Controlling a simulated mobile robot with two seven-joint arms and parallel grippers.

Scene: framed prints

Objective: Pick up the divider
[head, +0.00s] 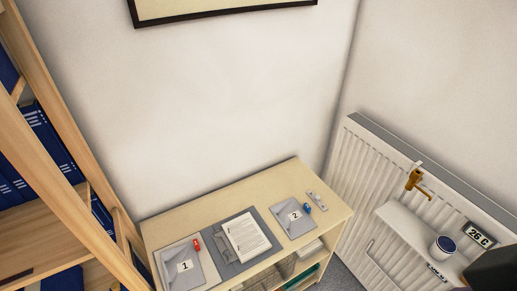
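I cannot tell for sure which thing is the divider. On the low wooden cabinet (205,207) lie two flat grey pieces, one marked 1 (184,270) at the left and one marked 2 (292,221) at the right. A dark grey folder or board with a printed sheet (246,238) lies between them. A small red item (197,245) and a small blue item (307,208) lie at these pieces' edges. A small pale metallic piece (317,201) lies at the cabinet's right end. Neither of my grippers shows.
A wooden shelf (55,150) with blue binders (45,140) stands at the left. A white radiator (365,165) stands at the right, with a small white shelf (405,222) holding a cup (442,247). A dark shape cuts into the bottom right corner.

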